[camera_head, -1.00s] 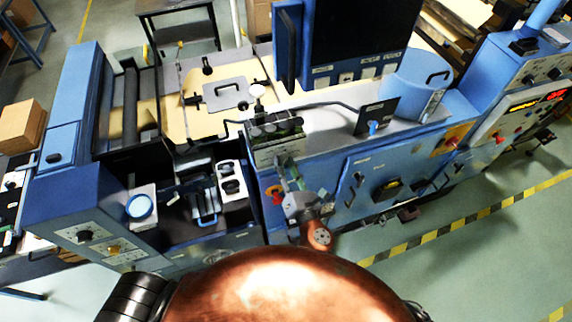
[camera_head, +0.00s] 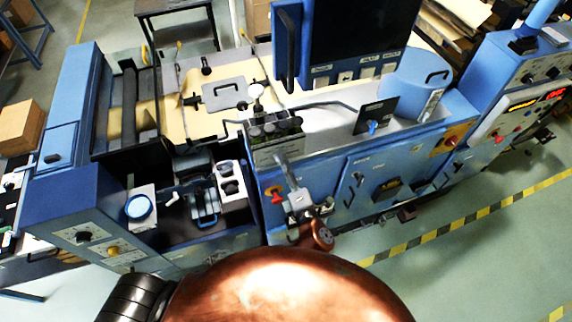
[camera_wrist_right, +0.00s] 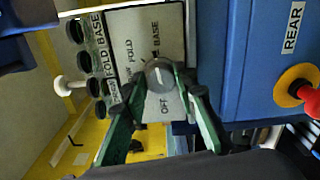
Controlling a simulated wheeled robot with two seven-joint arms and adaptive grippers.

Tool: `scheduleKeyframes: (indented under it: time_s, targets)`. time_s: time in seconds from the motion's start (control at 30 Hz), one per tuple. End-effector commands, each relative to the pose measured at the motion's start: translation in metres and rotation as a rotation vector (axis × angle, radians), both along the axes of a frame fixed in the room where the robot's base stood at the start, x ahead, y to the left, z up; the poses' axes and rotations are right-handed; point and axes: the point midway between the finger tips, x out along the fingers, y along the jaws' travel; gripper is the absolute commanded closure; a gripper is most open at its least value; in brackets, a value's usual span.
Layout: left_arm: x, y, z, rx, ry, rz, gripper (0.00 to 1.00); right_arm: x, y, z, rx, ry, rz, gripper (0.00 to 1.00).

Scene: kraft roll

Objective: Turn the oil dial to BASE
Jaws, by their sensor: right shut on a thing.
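The oil dial (camera_wrist_right: 159,74) is a round grey knob on a pale panel (camera_wrist_right: 165,25) marked FOLD, BASE and OFF in the right wrist view. Its light mark points roughly upward, towards the BASE lettering; I cannot tell whether it lines up exactly. My right gripper (camera_wrist_right: 158,83), with green fingers and dark tips, is shut on the dial from both sides. In the head view the right gripper (camera_head: 286,163) reaches up to the panel (camera_head: 277,150) on the front of the blue machine; the dial is hard to make out there. My left gripper is not in view.
Several dark round caps (camera_wrist_right: 84,60) line the panel's left side. A red knob on a yellow base (camera_wrist_right: 297,88) is to the right, near the REAR label (camera_wrist_right: 293,28). A dark plate with a blue knob (camera_head: 374,124) stands on the machine top. Striped tape crosses the floor at right.

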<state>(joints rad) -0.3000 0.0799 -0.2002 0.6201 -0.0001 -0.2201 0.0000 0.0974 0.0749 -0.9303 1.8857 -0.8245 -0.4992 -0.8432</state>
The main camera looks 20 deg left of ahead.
Motion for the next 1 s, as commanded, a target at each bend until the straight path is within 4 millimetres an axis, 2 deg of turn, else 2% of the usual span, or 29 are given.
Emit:
scheduleKeyframes:
  time_s: [0.4,0.9,0.93,1.0]
  targets:
    - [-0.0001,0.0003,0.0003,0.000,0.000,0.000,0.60,0.0016,-0.0017,0.0010,0.134,0.087,-0.004,0.98]
    - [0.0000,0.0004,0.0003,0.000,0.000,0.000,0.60,0.0014,-0.0013,0.0010,0.146,0.096,-0.003,0.98]
    - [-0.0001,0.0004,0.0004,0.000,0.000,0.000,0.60,0.0013,-0.0012,0.0010,0.146,0.096,-0.003,0.72]
    - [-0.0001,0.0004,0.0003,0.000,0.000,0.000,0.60,0.0011,-0.0010,0.0009,0.146,0.096,-0.002,0.68]
